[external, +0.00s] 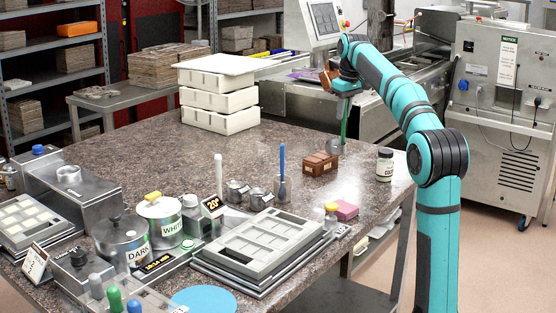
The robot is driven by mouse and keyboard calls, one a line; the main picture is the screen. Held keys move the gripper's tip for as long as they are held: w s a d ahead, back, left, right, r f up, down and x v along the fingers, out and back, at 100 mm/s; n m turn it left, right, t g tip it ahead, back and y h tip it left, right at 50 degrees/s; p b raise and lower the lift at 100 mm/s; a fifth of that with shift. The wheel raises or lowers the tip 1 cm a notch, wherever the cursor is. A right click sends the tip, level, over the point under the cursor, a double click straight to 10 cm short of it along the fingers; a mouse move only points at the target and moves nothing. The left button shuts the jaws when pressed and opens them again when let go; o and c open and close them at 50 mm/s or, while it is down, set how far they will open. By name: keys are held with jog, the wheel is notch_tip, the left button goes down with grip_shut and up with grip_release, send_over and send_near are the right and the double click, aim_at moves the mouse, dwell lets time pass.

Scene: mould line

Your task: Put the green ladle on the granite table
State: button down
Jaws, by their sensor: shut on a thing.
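My gripper (345,92) is shut on the green ladle (344,128), near the far right edge of the granite table (150,148). The ladle's green handle points down, nearly upright, below my gripper. Its grey metal bowl shows at the lower end, just behind the brown box (319,164). I cannot tell whether the bowl touches the table or hangs over it. The fingertips are small and partly hidden by my wrist.
White stacked trays (220,100) stand at the back of the table. A white jar (384,165) and a pink block (344,210) are on the right. Grey moulds (262,245), pots and tins crowd the front. The middle back of the table is clear.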

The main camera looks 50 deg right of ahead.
jog(key=w+a+n, duration=0.3)
jog(key=a, duration=1.6)
jog(key=w+a+f+n+y, duration=0.1)
jog(key=w+a+f+n, duration=0.1)
jog(key=w+a, duration=0.45)
jog(key=w+a+f+n, duration=0.1)
jog(key=w+a+f, duration=0.25)
jog(key=a, duration=0.65)
jog(key=shift+f, duration=3.35)
jog(key=c, duration=1.2)
grip_release()
